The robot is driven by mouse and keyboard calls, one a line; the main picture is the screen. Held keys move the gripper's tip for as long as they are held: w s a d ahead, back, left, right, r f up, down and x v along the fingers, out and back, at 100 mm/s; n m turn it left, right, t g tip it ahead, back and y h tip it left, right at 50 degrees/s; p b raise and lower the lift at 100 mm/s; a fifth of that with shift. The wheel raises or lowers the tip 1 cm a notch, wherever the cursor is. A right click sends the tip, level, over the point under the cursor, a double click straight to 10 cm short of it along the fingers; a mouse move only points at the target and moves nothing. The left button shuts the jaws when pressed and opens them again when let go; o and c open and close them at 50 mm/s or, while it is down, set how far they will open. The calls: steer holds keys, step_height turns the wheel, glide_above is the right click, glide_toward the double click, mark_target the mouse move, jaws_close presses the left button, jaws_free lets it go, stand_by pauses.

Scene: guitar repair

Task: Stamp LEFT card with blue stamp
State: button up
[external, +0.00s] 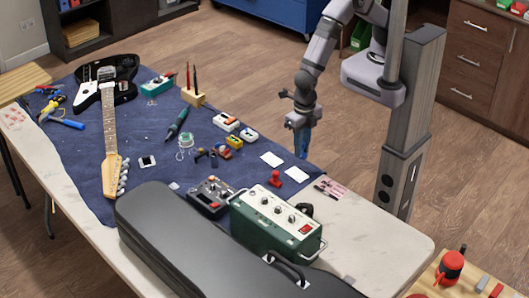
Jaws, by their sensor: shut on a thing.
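My gripper (301,125) points down over the far edge of the table and is shut on the blue stamp (302,143). The stamp is roughly upright and partly hidden by the fingers. Two white cards lie flat on the blue cloth: the left card (271,159) and the right card (296,174). Both cards look blank at this size. In the picture the stamp is above the right card and to the right of the left card; its exact height cannot be told. A red stamp (275,179) stands just in front of the cards.
A green amplifier box (275,222), a grey pedal (211,195) and a black case (185,235) fill the front. Small pedals (226,122) and a guitar (109,140) lie to the left. Printed picks or cards (331,188) lie right of the red stamp.

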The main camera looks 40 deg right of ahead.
steer(key=shift+a+m, duration=0.3)
steer(key=shift+a, duration=0.4)
steer(key=shift+f, duration=0.1)
steer(key=b, duration=0.5)
glide_above(298, 174)
steer(key=shift+f, duration=2.9)
steer(key=shift+f, duration=0.5)
steer(key=shift+d+f, duration=0.1)
steer(key=shift+f, duration=0.05)
step_height(298, 174, up, 7)
steer(key=p, duration=0.5)
